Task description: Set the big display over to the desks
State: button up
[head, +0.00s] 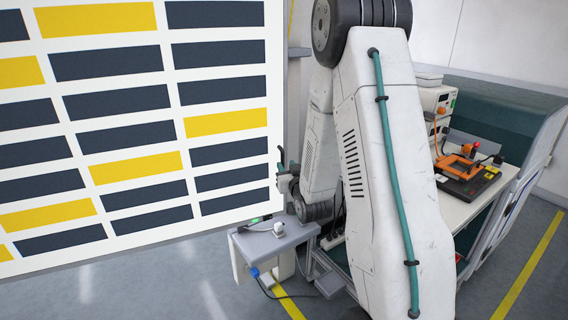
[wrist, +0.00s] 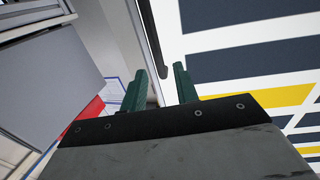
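The big display (head: 228,87) is a white panel with rows of dark and yellow bars. It fills the left of the head view, close to me, and its right edge is beside my arm. It also shows at the right of the wrist view (wrist: 243,65). In the head view a green finger shows by the display's right edge; the rest of the hold is hidden.
A workbench (head: 455,207) with instruments and an orange tool stands at the right, beside a dark green cabinet (head: 510,106). A small grey table (head: 262,245) with cables stands below the display. Grey floor with yellow lines (head: 533,262) is open at the lower right.

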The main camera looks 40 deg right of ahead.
jog(key=shift+v, duration=1.65)
jog(key=s+a+f+g+y, duration=0.35)
jog(key=s+f+g, duration=0.35)
jog(key=f+g, duration=0.3)
jog(key=s+a+r+n+g+y, duration=0.1)
jog(key=s+a+r+n+g, duration=0.1)
jog(key=s+a+r, duration=0.7)
jog(key=s+a+r+n+g+y, duration=0.1)
jog(key=s+a+r+n+g, duration=0.1)
jog(key=s+a+r, duration=0.7)
jog(key=shift+s+a+r+g+y, duration=0.4)
jog(key=shift+s+r+g, duration=0.4)
jog(key=shift+s+r, duration=2.05)
jog(key=shift+s+f, duration=0.35)
